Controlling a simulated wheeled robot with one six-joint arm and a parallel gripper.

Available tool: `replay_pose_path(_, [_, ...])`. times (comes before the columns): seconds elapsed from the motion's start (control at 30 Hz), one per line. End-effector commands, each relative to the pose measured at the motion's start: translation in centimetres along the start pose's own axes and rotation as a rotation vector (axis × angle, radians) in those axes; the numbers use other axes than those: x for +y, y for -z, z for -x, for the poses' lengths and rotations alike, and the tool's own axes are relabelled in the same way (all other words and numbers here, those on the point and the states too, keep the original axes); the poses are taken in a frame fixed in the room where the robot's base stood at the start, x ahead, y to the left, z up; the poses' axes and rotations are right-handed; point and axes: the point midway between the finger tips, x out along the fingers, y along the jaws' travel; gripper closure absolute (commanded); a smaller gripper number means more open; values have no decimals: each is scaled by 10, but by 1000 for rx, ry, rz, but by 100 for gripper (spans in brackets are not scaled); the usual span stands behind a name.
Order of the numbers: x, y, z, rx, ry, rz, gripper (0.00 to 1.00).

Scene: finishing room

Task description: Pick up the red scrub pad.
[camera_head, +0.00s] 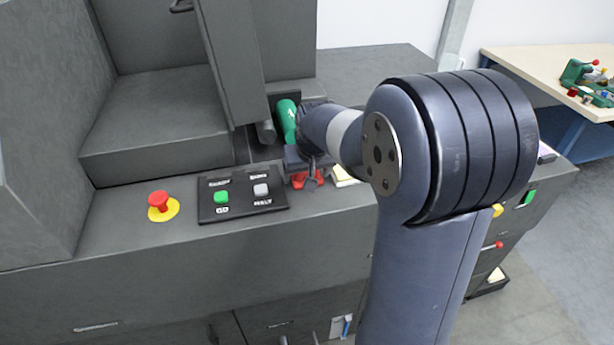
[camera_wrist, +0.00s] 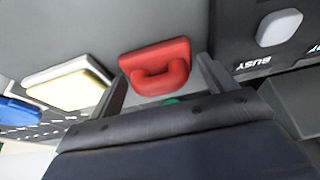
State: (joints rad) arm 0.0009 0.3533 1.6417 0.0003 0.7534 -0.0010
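The red scrub pad (camera_wrist: 156,66) has a loop handle and lies on the grey machine top. In the head view the red pad (camera_head: 300,180) shows partly, beneath my gripper (camera_head: 308,172). In the wrist view my gripper (camera_wrist: 161,88) is open, with one finger on each side of the pad and visible gaps between the fingers and the pad. My arm hides part of the pad in the head view.
A black panel (camera_head: 243,203) with green and white buttons lies left of the pad. A red emergency button (camera_head: 162,203) stands farther left. A green bottle-like item (camera_head: 287,119) stands behind. A pale yellow pad (camera_wrist: 72,88) lies beside the red one.

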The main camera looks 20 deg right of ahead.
Motion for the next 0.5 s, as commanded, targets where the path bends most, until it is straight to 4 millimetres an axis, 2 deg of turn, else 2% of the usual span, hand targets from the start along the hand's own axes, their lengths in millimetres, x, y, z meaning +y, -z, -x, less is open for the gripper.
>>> replay_pose_path(0.07, [0,0,0,0,0,0,27])
replay_pose_path(0.4, [0,0,0,0,0,0,55])
replay_pose_path(0.5, [0,0,0,0,0,0,59])
